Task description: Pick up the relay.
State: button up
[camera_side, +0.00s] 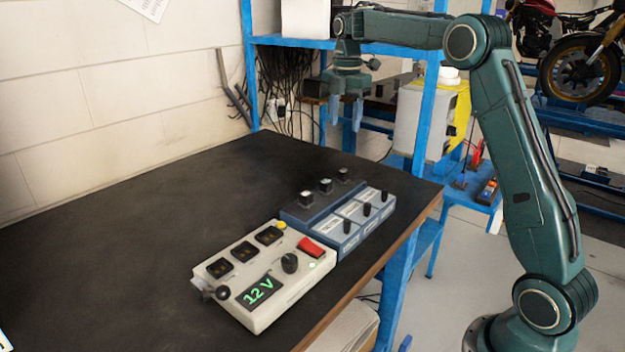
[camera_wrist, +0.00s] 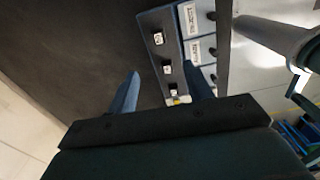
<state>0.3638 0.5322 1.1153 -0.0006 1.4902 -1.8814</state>
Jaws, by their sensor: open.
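Several small black blocks with pale tops, which look like relays, stand in a row on the back part of a blue rack (camera_side: 325,216). In the side view they are a front relay (camera_side: 305,198), a middle relay (camera_side: 326,185) and a far relay (camera_side: 344,174). The wrist view shows three such blocks too: an upper one (camera_wrist: 158,38), a middle one (camera_wrist: 167,67) and a lower one (camera_wrist: 173,88). My gripper (camera_side: 346,112) is open and empty, pointing down, well above the table's far end. Its blue fingers (camera_wrist: 165,79) spread either side of the row's lower end in the wrist view.
A beige tester (camera_side: 275,290) with a "12 V" display, red switch, knob and dark square sockets (camera_side: 243,251) adjoins the rack. Black levers (camera_side: 367,209) stick up along the rack's right side. The dark tabletop (camera_side: 130,230) is clear on the left. Blue shelving (camera_side: 428,110) stands behind.

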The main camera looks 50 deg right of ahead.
jog(key=shift+w+d+f, duration=0.1)
jog(key=shift+d+f, duration=0.05)
jog(key=shift+f, duration=0.15)
send_over(343, 171)
jog(key=shift+w+f, duration=0.1)
jog(key=shift+f, duration=4.05)
jog(key=shift+f, duration=2.6)
jog(key=c, duration=1.1)
jog(key=shift+o, duration=0.2)
